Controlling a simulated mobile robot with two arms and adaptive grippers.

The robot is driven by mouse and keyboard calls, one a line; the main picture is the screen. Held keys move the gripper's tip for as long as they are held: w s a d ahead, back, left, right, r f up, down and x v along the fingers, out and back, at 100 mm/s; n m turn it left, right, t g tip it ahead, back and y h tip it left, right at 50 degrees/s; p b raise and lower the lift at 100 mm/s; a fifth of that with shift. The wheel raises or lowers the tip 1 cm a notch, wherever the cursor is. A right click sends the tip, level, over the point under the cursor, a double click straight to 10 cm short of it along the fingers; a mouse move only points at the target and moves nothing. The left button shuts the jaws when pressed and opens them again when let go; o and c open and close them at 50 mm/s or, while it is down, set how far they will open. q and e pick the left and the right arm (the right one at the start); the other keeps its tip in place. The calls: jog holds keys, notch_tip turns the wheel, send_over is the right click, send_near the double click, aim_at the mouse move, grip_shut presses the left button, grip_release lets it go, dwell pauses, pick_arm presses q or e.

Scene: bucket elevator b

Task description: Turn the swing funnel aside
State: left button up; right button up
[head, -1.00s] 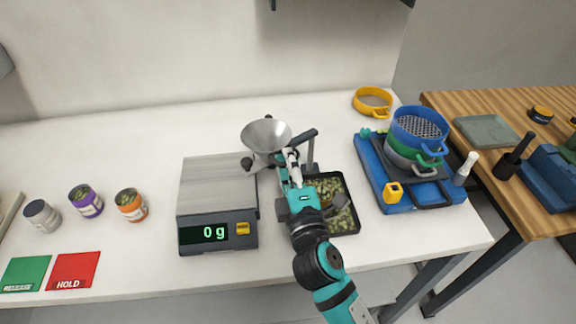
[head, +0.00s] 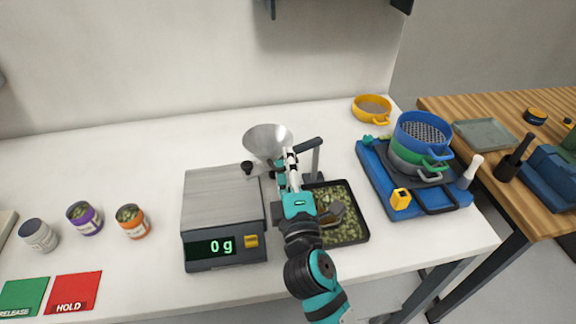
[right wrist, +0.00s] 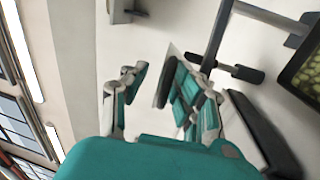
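The swing funnel (head: 268,140) is a grey metal cone, beside a post with a dark crossbar (head: 308,144). It sits above the gap between the scale and the black tray. A dark knob (head: 247,168) shows at its lower left, over the scale's back right corner. My right gripper (head: 281,168) is just below and right of the cone, partly hiding its mount. In the right wrist view its fingers (right wrist: 160,92) are apart, with a dark round piece (right wrist: 164,84) between them, nearer the right finger. Contact cannot be told. My left gripper is not in view.
The scale (head: 222,190) reads 0 g. The black tray (head: 362,236) holds green pieces and a scoop. Several cans, including an orange one (head: 132,222), stand left. A blue tray (head: 376,172) with stacked sieves (head: 420,135) stands right. The table's back left is clear.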

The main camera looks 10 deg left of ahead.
jog(key=shift+f, duration=0.25)
jog(key=v, duration=1.2)
jog(key=shift+d, duration=0.15)
